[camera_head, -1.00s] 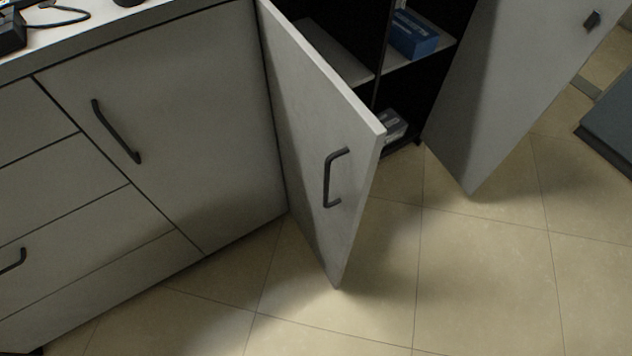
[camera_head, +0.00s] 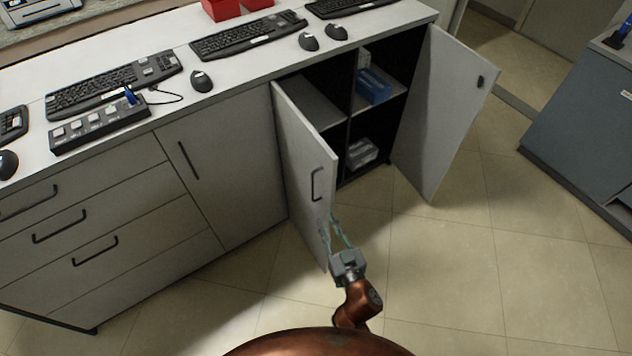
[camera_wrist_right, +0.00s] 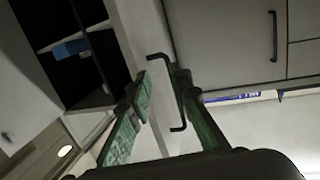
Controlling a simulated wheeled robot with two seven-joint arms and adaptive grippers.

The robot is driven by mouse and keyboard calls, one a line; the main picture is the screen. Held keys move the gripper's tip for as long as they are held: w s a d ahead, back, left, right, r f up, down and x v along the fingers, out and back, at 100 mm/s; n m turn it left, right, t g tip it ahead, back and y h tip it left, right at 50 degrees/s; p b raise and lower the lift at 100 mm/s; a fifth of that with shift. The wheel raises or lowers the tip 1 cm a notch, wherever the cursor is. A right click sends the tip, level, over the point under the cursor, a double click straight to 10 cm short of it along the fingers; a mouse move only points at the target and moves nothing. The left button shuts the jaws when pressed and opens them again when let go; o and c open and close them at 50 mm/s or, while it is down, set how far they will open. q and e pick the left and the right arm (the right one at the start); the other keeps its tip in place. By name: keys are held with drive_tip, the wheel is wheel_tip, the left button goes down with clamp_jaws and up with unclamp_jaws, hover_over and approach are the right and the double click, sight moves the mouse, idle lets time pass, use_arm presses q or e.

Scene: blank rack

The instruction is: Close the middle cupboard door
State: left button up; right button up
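The middle cupboard door (camera_head: 303,165) is a grey panel standing open, swung out from the cabinet front. Its dark bar handle (camera_head: 316,185) is on the face turned left. My right gripper (camera_head: 331,223) is open and empty, near the door's free edge, below the handle in the head view. In the right wrist view, the handle (camera_wrist_right: 183,128) shows partly between and beyond the spread fingers of the right gripper (camera_wrist_right: 160,76). I cannot tell whether a finger touches the door. My left gripper is not in view.
Another door (camera_head: 440,115) stands open to the right. The open cupboard holds a blue box (camera_head: 374,88) and a pale box (camera_head: 362,153). Drawers (camera_head: 75,230) and a shut door (camera_head: 225,165) are at left. Keyboards and mice lie on the countertop (camera_head: 175,105).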

sight(313, 183)
drive_tip(key=shift+t, duration=0.6)
drive_tip(key=r, duration=0.3)
drive_tip(key=w+a+r+p, duration=0.1)
drive_tip(key=r, duration=0.2)
drive_tip(key=r+p, duration=0.1)
drive_tip(key=r, duration=0.2)
drive_tip(key=shift+w+a+r, duration=0.35)
drive_tip(key=shift+a, duration=0.05)
drive_tip(key=shift+c, duration=0.3)
drive_tip(key=x, duration=0.8)
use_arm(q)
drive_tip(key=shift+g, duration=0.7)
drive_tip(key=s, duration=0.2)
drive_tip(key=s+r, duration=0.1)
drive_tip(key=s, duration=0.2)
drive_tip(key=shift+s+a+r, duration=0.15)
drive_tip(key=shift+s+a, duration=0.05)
use_arm(e)
drive_tip(key=shift+c, duration=0.7)
clamp_jaws()
